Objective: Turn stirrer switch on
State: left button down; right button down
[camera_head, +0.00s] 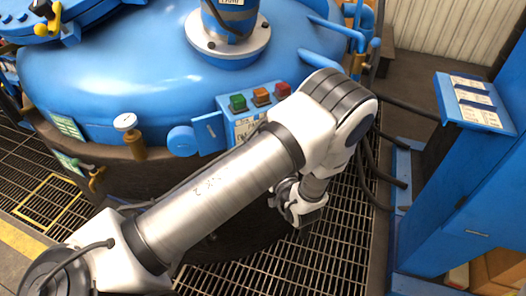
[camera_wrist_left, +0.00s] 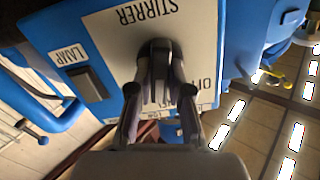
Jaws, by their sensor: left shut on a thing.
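The stirrer switch (camera_wrist_left: 158,46) is a dark knob on a white plate (camera_wrist_left: 118,38) marked STIRRER, upside down in the left wrist view. My left gripper (camera_wrist_left: 160,82) is shut on this knob, with one finger on each side of it. Part of an OFF marking shows beside the right finger, and the fingers hide much of the lower plate. In the head view my left arm reaches in from the lower left and bends down at the right. Its wrist end shows there, but I cannot make out the fingertips or the switch. My right gripper is in neither view.
A dark lamp switch (camera_wrist_left: 88,82) sits beside the plate, under a LAMP label. In the head view a large blue vessel (camera_head: 100,75) carries a box with green (camera_head: 238,103), orange (camera_head: 261,96) and red (camera_head: 282,90) buttons. A blue cabinet (camera_head: 470,200) stands at right.

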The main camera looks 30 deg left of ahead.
pick_arm(q)
jog(key=m, duration=0.5)
jog(key=shift+w+r+m, duration=0.1)
jog(key=shift+w+m, duration=0.05)
jog(key=shift+m, duration=0.25)
dwell(0.3)
jog(key=c, duration=1.2)
grip_release()
jog(key=shift+o, duration=0.6)
